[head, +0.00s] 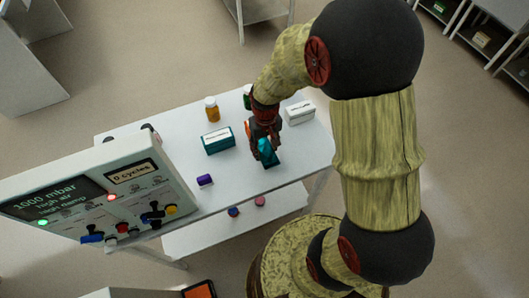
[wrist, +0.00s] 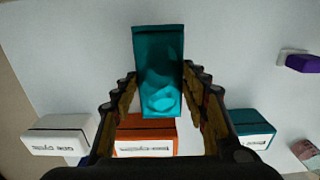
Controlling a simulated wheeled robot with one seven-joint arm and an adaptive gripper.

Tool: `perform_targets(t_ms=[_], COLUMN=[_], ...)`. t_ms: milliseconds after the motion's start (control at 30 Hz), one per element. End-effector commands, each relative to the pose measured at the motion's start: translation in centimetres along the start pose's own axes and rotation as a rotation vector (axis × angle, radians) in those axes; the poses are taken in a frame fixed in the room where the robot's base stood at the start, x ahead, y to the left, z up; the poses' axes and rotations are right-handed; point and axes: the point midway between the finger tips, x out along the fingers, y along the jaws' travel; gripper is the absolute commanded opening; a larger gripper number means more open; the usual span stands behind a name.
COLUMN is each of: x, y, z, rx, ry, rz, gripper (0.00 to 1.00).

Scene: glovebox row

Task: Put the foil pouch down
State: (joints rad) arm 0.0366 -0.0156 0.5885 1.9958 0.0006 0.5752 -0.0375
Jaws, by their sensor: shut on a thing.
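The teal foil pouch (wrist: 158,65) is between the two fingers of my gripper (wrist: 160,100) in the wrist view, and the gripper is shut on it. In the head view the pouch (head: 266,150) hangs below my gripper (head: 263,138), over the front right part of the white table (head: 180,145). It is low over the tabletop; I cannot tell whether its lower end touches. The fingers hide part of its sides.
Around it stand a white box (head: 299,113), a teal box (head: 218,141) and an orange box (wrist: 146,135). An amber bottle (head: 211,109) stands behind, and a purple item (head: 204,180) lies left. A control panel (head: 100,195) rises at left. The tabletop near the front edge is clear.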

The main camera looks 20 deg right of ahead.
Motion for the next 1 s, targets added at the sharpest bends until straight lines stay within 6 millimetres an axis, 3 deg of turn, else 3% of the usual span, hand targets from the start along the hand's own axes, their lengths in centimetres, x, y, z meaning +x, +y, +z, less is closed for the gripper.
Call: perform_targets(t_ms=[267,500,867,900,1000], x=[1.6,4.5,4.8,4.8,4.7], y=[0.3,0.2,0.2,0.2,0.2], z=[-1.3,-1.3,-1.3,-1.3,-1.3], rx=[0.0,0.0,0.0,0.0,0.0], ry=[0.001,0.001,0.002,0.002,0.002], rz=[0.0,0.0,0.0,0.0,0.0], gripper=[0.0,0.0,0.0,0.46,0.51])
